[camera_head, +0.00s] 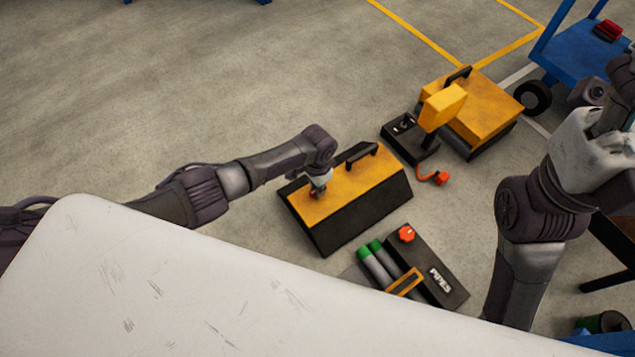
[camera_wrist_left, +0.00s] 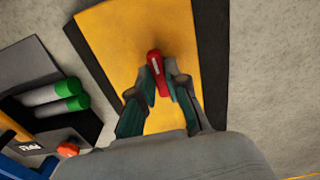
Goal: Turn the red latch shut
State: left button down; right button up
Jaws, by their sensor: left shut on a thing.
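A small red latch (camera_wrist_left: 155,64) shows in the left wrist view on the yellow top of a black box. Its bar runs nearly upright in that view, tilted slightly, and its lower end lies between my fingertips. My left gripper (camera_wrist_left: 166,88) is shut on the latch, with a finger on each side. In the head view my left gripper (camera_head: 318,188) is over the left part of the yellow panel (camera_head: 355,187), and it hides the latch there. My right arm stands at the right edge; its gripper is cut off and unclear.
A black handle (camera_head: 362,155) stands on the same box. A black pipes box (camera_head: 445,262) with green-ended pipes and a red knob (camera_head: 406,233) lies in front. Another yellow-topped box (camera_head: 490,105) stands behind, with a blue cart (camera_head: 580,50) beyond. Open floor lies at left.

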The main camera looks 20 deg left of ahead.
pick_arm(q)
jog(key=shift+w, duration=0.15)
jog(key=c, duration=1.2)
grip_release()
jog(key=shift+o, duration=0.2)
notch_tip(320, 180, up, 12)
jog(key=shift+d, duration=0.1)
